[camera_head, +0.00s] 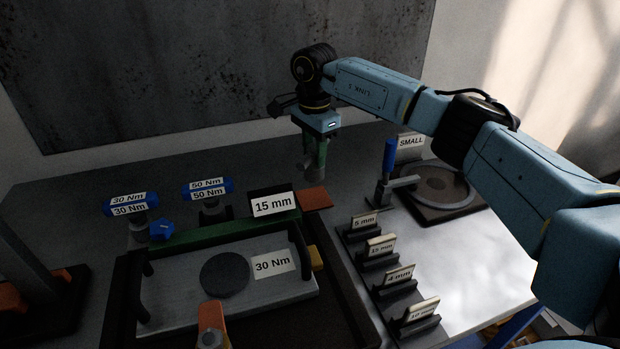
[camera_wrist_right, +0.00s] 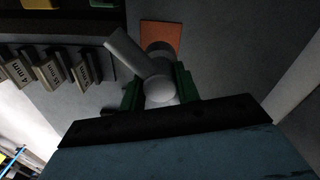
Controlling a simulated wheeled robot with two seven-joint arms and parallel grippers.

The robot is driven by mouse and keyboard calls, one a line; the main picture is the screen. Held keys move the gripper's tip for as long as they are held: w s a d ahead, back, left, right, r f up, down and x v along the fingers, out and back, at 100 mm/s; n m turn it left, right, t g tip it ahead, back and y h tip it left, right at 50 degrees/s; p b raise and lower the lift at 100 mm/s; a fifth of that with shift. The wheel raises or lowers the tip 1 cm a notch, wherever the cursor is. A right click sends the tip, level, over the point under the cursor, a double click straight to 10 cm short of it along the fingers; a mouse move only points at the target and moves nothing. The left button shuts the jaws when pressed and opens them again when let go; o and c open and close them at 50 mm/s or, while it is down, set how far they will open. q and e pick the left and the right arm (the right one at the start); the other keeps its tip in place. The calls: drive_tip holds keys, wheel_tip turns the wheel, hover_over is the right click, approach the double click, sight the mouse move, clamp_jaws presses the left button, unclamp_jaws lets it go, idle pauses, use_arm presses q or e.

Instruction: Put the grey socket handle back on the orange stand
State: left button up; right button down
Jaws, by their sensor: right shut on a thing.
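My right gripper (camera_head: 315,158) has green fingers and hangs over the back of the bench. In the right wrist view, its fingers (camera_wrist_right: 160,92) are shut on the grey socket handle (camera_wrist_right: 160,88), a grey cylindrical piece with a bar slanting to the upper left. In the head view the handle (camera_head: 313,171) shows only as a small grey end below the fingers. The orange stand (camera_head: 314,198) is a flat orange square on the bench, just below the gripper in the picture. It also shows in the right wrist view (camera_wrist_right: 166,34), partly hidden by the handle. My left gripper is out of view.
A dark "15 mm" block (camera_head: 272,203) stands just left of the orange stand. Blue "30 Nm" (camera_head: 128,206) and "50 Nm" (camera_head: 208,190) tools stand further left. A tray (camera_head: 190,288) lies in front. Labelled holders (camera_head: 382,249) and a round "SMALL" fixture (camera_head: 440,187) are at right.

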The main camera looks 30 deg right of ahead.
wheel_tip(320, 180, down, 2)
drive_tip(key=shift+f, duration=0.15)
wheel_tip(320, 180, down, 4)
drive_tip(key=shift+r, duration=0.15)
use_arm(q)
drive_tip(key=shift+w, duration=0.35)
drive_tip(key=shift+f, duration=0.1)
use_arm(e)
drive_tip(key=shift+f, duration=0.2)
drive_tip(key=shift+f, duration=0.15)
drive_tip(key=c, duration=1)
unclamp_jaws()
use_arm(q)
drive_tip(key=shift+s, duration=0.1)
